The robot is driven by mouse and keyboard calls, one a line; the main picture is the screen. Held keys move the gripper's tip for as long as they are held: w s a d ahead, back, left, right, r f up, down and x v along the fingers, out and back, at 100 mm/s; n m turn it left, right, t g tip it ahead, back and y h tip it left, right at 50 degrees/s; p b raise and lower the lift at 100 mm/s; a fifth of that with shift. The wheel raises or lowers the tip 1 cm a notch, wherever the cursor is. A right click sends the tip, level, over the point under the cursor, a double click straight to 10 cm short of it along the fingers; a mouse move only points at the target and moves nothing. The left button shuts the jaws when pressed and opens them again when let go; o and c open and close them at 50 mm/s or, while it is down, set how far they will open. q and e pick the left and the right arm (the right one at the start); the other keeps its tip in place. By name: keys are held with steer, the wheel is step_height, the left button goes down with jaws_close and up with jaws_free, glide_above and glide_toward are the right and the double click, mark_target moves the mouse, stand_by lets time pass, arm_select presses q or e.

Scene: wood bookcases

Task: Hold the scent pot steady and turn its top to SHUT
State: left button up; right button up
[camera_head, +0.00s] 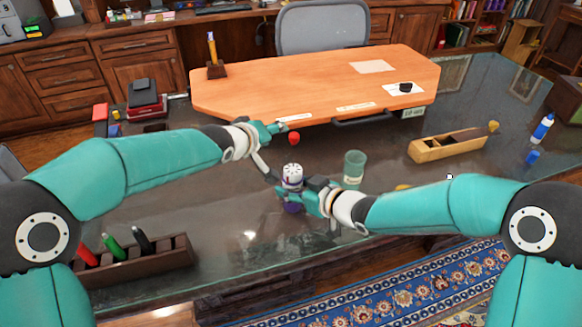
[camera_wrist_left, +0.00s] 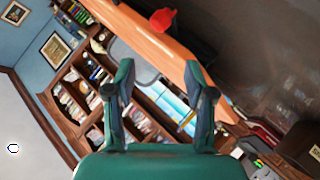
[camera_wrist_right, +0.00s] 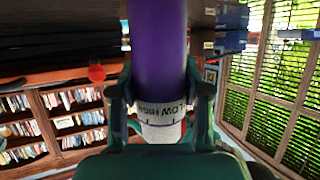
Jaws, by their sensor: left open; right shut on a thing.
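The scent pot stands upright on the dark glass desk top, with its white slotted top (camera_head: 292,172) up and its purple body (camera_head: 292,208) below. My right gripper (camera_head: 303,191) is shut around the pot below the top. In the right wrist view the purple body (camera_wrist_right: 158,45) lies between the fingers, beside a white band (camera_wrist_right: 160,112) with lettering that includes "LOW", upside down. The pointer's setting cannot be read. My left gripper (camera_head: 277,150) is open and empty, up and left of the top; its spread fingers (camera_wrist_left: 162,88) show in the left wrist view.
A small red thing (camera_head: 294,138) is just behind the pot. A green glass (camera_head: 354,166) stands to its right, with a wooden box (camera_head: 425,149) and a blue bottle (camera_head: 543,129) farther right. A wooden marker tray (camera_head: 180,254) is front left. An orange board (camera_head: 310,80) lies behind.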

arm_select(q)
steer(key=s+a+f+m+t+h, duration=0.2)
steer(key=s+f+m+h, duration=0.15)
steer(key=s, duration=0.25)
steer(key=m+t+h, duration=0.1)
steer(key=m+h, duration=0.1)
steer(key=m, duration=0.7)
glide_toward(286, 177)
arm_select(e)
steer(key=shift+r, duration=0.1)
arm_select(q)
steer(key=x, duration=1.2)
steer(key=shift+d, duration=0.2)
steer(key=c, duration=0.9)
steer(key=shift+m+g+h, duration=0.55)
steer(key=shift+g+h, duration=0.05)
steer(key=shift+h, duration=0.55)
